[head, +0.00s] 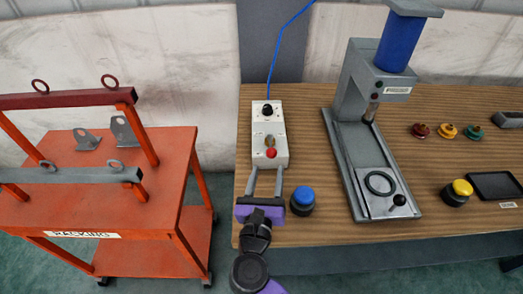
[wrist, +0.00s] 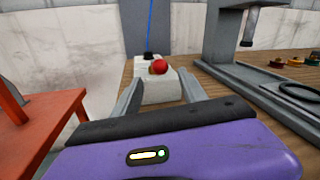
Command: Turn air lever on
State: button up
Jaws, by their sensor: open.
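A white control box (head: 269,123) lies on the left end of the wooden table, with a blue hose (head: 280,42) running up from its far end. On its top are a black knob (head: 267,110) at the far end, a small brass-coloured lever (head: 269,141) in the middle and a red button (head: 271,153) at the near end. My gripper (head: 267,170) is open and empty, its fingers reaching toward the near end of the box. In the wrist view the red button (wrist: 159,67) shows between and beyond the fingertips and hides the brass-coloured lever.
A blue button (head: 302,198) stands right of my gripper. A grey press (head: 345,105) stands farther right on the wooden table (head: 310,110). An orange cart (head: 170,150) with a raised frame is at the left, across a gap.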

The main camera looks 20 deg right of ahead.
aim_at(272, 154)
jog(key=p+x, duration=0.1)
jog(key=x, duration=0.6)
jog(key=shift+w+d, duration=0.2)
jog(key=shift+w, duration=0.1)
grip_shut()
dwell(1.2)
